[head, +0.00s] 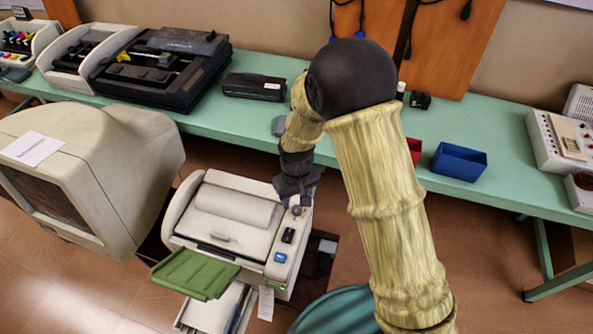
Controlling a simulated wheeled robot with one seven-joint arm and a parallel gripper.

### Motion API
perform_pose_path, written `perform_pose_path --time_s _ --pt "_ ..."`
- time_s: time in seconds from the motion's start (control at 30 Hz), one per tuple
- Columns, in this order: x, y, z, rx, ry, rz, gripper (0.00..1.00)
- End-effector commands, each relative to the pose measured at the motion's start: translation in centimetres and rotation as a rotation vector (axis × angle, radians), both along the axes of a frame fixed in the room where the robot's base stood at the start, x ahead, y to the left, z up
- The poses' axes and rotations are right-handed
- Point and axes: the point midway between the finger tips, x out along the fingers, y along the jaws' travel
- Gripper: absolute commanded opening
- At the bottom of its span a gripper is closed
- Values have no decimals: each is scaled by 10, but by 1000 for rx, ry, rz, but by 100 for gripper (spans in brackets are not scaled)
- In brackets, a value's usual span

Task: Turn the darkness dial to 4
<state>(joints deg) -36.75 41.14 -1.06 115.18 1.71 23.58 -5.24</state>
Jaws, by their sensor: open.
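A cream copier-like machine (232,214) stands in the middle of the view, with a control strip along its right side. A small round knob (297,210), which may be the darkness dial, shows at the far end of this strip. Its markings and setting are too small to read. My gripper (298,196) points down right at that knob, open. My wrist and fingers partly hide that end of the strip, and I cannot tell whether the fingers touch the knob.
The strip also carries a black switch (288,235) and a blue button (280,258). A green tray (195,273) juts from the machine's front. A bulky beige monitor (135,165) stands close at left. A green bench (480,190) with a blue bin (459,160) runs behind.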

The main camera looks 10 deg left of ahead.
Motion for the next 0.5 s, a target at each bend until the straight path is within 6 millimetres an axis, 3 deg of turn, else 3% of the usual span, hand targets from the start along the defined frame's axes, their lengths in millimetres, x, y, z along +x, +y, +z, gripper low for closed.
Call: perform_pose_path --time_s 0.5 --pt "0 0 101 3 -4 0 48"
